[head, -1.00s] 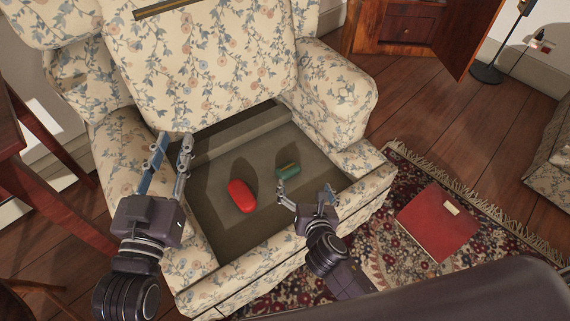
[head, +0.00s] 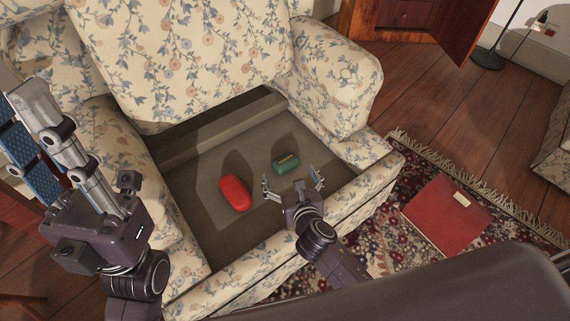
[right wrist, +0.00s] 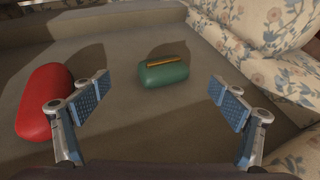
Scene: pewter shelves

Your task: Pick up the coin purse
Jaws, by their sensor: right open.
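The coin purse, a small green rounded pouch with a gold strip on top (head: 286,164), lies on the grey seat base of the armchair. In the right wrist view it (right wrist: 164,71) is ahead of the gap between my right fingers, apart from both. My right gripper (head: 293,182) is open and empty, just in front of the purse; its padded fingers (right wrist: 160,102) are spread wide. My left gripper (head: 40,138) is raised at the left of the head view, away from the purse. Its fingers look apart, with nothing seen between them.
A red rounded case (head: 234,193) lies left of the purse, close to my right gripper's left finger in the wrist view (right wrist: 43,103). The floral armchair's arm (head: 335,85) and front edge (head: 335,217) border the seat. A red folder (head: 446,215) lies on the rug.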

